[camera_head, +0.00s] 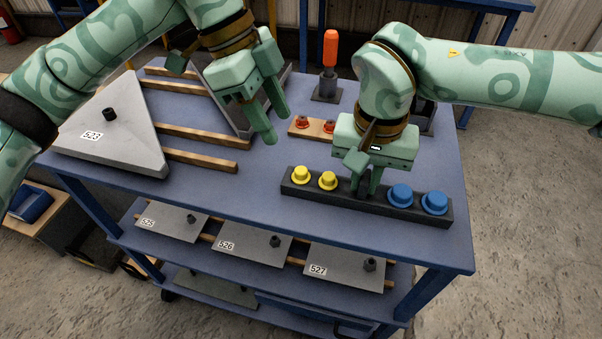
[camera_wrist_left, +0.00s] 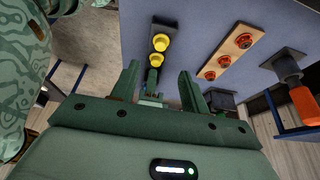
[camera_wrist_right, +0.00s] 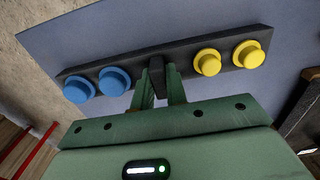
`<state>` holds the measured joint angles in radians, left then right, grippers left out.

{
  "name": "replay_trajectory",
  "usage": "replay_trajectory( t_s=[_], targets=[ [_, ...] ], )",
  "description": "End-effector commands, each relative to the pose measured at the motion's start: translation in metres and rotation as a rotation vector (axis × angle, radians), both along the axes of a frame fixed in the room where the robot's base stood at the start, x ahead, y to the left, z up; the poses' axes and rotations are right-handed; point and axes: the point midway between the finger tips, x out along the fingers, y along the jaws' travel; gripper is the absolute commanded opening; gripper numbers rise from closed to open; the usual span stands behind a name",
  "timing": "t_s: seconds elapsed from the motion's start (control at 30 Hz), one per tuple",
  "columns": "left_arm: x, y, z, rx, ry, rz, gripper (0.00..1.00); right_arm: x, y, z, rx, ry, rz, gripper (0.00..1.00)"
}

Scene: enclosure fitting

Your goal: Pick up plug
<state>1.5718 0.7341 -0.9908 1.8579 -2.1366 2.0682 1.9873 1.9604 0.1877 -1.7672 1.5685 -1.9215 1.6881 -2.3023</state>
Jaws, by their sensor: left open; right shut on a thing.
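A black rack (camera_head: 318,201) lies along the front of the blue table. It holds two yellow plugs (camera_head: 301,174) (camera_head: 328,180) on the left and two blue plugs (camera_head: 400,194) (camera_head: 435,202) on the right. My right gripper (camera_head: 367,188) is at the rack's middle, between the yellow and blue pairs. My left gripper (camera_head: 275,123) is open and empty above the table, left of the right gripper.
A wooden strip (camera_head: 315,128) with red plugs and an orange-handled tool (camera_head: 330,50) stand behind the rack. A grey triangular plate marked 523 (camera_head: 120,130) rests at the left on wooden rails. Plates 525, 526 (camera_head: 250,246) and 527 lie on the lower shelf.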

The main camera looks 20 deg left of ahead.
Motion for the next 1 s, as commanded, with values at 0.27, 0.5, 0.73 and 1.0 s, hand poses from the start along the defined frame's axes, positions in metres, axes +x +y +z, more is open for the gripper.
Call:
replay_trajectory(
  t_s=[0.27, 0.5, 0.73, 1.0],
  targets=[
    [0.0, -0.017, -0.043, -0.003, 0.004, -0.002, 0.45, 0.001, -0.001, -0.002, -0.002, 0.0, -0.001, 0.0],
    [0.001, -0.031, -0.071, -0.005, 0.006, -0.003, 0.45, 0.001, -0.001, -0.002, -0.002, 0.0, -0.001, 0.0],
    [0.002, -0.04, -0.094, -0.005, 0.002, -0.002, 0.45, 0.001, -0.001, -0.002, -0.002, 0.0, -0.001, 0.0],
    [0.002, -0.04, -0.094, -0.005, 0.002, -0.001, 0.26, 0.001, -0.001, -0.002, -0.002, 0.0, -0.001, 0.0]
  ],
)
